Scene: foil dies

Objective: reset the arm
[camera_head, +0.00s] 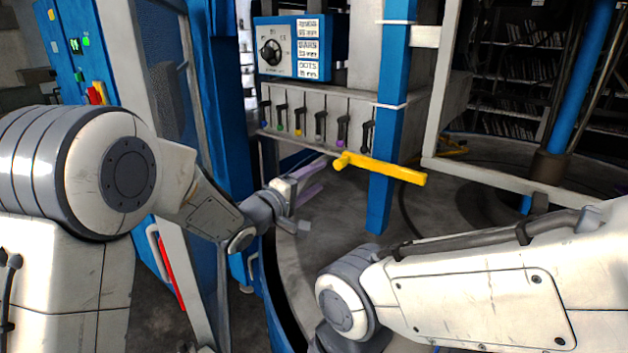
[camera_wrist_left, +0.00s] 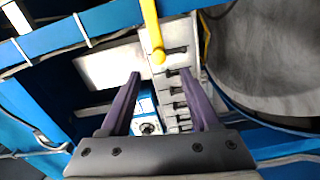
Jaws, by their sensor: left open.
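My left arm comes in from the left in the head view. Its gripper (camera_head: 324,172) is open, with two purple fingers apart and nothing visible between them. It is just below the row of levers and close to the near end of a yellow bar (camera_head: 385,167). In the left wrist view the open gripper (camera_wrist_left: 160,73) points toward the lever panel (camera_wrist_left: 172,88), and the yellow bar (camera_wrist_left: 151,28) shows beyond the fingertips. My right arm comes in from the right, but its gripper is not in view.
A lever panel (camera_head: 338,102) with several coloured-tip levers hangs under a blue box (camera_head: 279,46) with a dial and labels, one reading DOTS. A blue cabinet (camera_head: 62,50) with buttons stands at the left. Grey floor lies below.

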